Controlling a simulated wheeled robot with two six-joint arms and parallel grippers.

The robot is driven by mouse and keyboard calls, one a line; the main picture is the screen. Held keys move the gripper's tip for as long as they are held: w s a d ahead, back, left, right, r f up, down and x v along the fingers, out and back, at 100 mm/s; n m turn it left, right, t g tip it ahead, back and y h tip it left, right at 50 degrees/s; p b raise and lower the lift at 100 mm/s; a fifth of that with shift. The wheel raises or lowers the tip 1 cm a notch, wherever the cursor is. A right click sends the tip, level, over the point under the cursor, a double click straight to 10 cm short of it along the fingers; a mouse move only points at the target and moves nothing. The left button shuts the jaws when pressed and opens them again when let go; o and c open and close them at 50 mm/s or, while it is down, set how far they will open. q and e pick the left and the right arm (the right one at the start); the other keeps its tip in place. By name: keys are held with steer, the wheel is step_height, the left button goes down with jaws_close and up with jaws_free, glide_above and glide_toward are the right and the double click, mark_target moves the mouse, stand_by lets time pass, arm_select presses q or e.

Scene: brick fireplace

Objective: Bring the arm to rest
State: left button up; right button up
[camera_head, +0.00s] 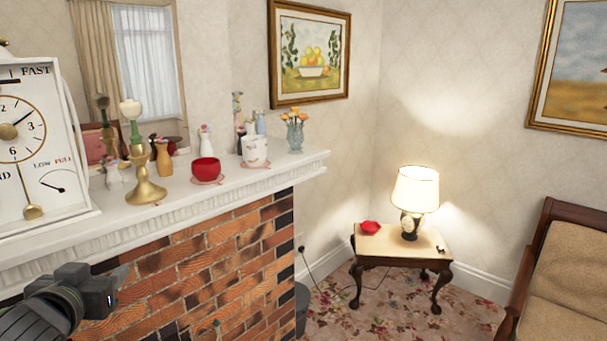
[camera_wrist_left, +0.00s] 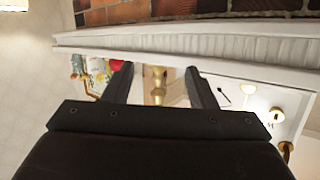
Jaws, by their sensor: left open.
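My left gripper (camera_head: 118,282) is in the lower left of the head view, in front of the brick face and below the mantel shelf. In the left wrist view its two fingers (camera_wrist_left: 160,82) are spread apart with nothing held between them. A brass candlestick (camera_head: 146,178) with a pale candle stands on the mantel. It also shows beyond the fingers in the left wrist view (camera_wrist_left: 155,77), apart from them. My right gripper is in neither view.
The white mantel (camera_head: 237,192) carries a large clock (camera_head: 40,150), a red bowl (camera_head: 206,169), a white pot (camera_head: 254,150) and several vases. A side table (camera_head: 380,250) holds a lit lamp (camera_head: 415,190) and a red object (camera_head: 370,227). A sofa (camera_head: 565,270) stands right.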

arm_select(q)
steer(key=s+d+f+g, duration=0.15)
steer(key=s+f, duration=0.25)
steer(key=f, duration=0.5)
steer(key=s+f+g, duration=0.3)
steer(key=s+f, duration=0.1)
steer(key=f, duration=0.5)
steer(key=s+d+f+m+g+h, duration=0.1)
steer(key=s+d+f+g, duration=0.15)
steer(key=s+f, duration=0.6)
steer(key=s+d+f+g+h, duration=0.15)
steer(key=s+f+g, duration=0.25)
steer(key=s+f, duration=0.45)
step_height(320, 180, down, 23)
steer(key=s+a+g, duration=0.1)
steer(key=s, duration=0.1)
steer(key=s+d+f+g, duration=0.1)
steer(key=s+f, duration=1.3)
steer(key=f, duration=0.2)
steer(key=shift+s, duration=0.35)
steer(key=shift+d, duration=0.1)
